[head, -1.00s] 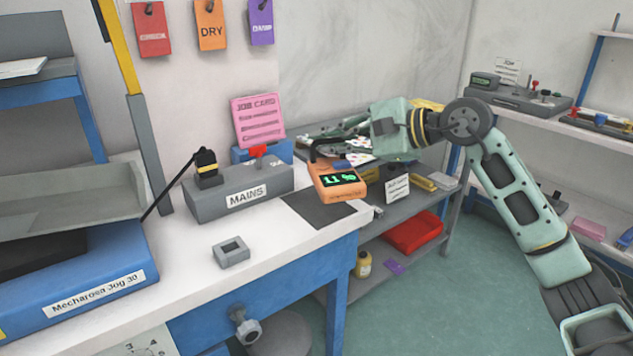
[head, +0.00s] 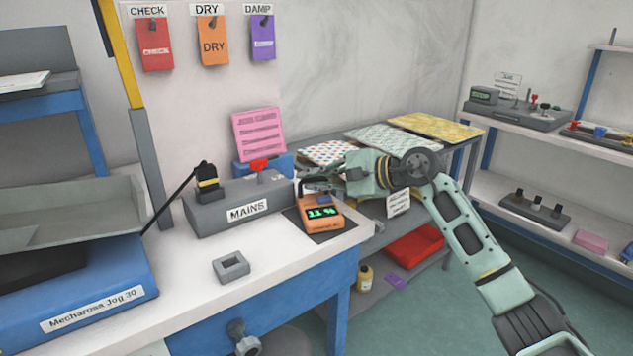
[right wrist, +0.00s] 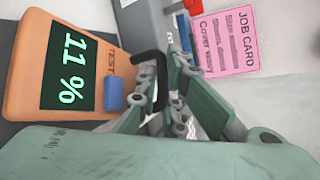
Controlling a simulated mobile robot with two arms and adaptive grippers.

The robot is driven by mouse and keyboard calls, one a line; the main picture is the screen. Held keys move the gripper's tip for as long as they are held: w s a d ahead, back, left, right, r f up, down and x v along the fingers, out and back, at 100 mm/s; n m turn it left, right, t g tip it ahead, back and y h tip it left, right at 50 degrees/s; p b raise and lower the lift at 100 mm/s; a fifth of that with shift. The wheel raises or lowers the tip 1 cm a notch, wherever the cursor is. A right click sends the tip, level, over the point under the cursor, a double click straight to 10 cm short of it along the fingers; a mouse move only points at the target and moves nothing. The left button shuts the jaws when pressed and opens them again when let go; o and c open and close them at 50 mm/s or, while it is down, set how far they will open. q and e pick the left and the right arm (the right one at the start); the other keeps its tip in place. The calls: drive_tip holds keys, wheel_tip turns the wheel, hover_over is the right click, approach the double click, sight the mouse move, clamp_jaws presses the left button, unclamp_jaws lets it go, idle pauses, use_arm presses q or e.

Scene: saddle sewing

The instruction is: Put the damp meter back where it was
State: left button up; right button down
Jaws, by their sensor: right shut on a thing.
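The orange damp meter (head: 321,217) is at the dark grey mat (head: 343,234) on the right end of the white bench. Its green display reads 11 %. My right gripper (head: 318,183) is shut at the meter's far side, on its black handle. In the right wrist view the meter (right wrist: 60,65) lies at the left, and the fingers (right wrist: 160,85) close around the black handle (right wrist: 150,65). The meter looks level and over the mat; I cannot tell whether it rests fully on it. My left gripper is not in view.
A grey MAINS box (head: 237,200) with a red switch stands left of the meter. A pink job card (head: 258,135) stands behind. A small grey block (head: 231,267) lies in front. Patterned fabrics (head: 380,138) lie on the rack behind my right arm.

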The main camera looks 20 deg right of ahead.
drive_tip(key=c, duration=1.9)
unclamp_jaws()
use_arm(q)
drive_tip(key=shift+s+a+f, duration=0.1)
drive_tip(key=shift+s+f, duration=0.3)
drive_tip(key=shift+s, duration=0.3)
use_arm(e)
drive_tip(key=shift+s, duration=0.1)
drive_tip(key=shift+s+d+r, duration=0.1)
drive_tip(key=shift+s+d, duration=0.05)
drive_tip(key=shift+d, duration=0.1)
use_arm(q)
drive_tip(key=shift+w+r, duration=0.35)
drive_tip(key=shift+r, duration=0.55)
use_arm(e)
drive_tip(key=v, duration=1.1)
drive_tip(key=shift+s, duration=0.2)
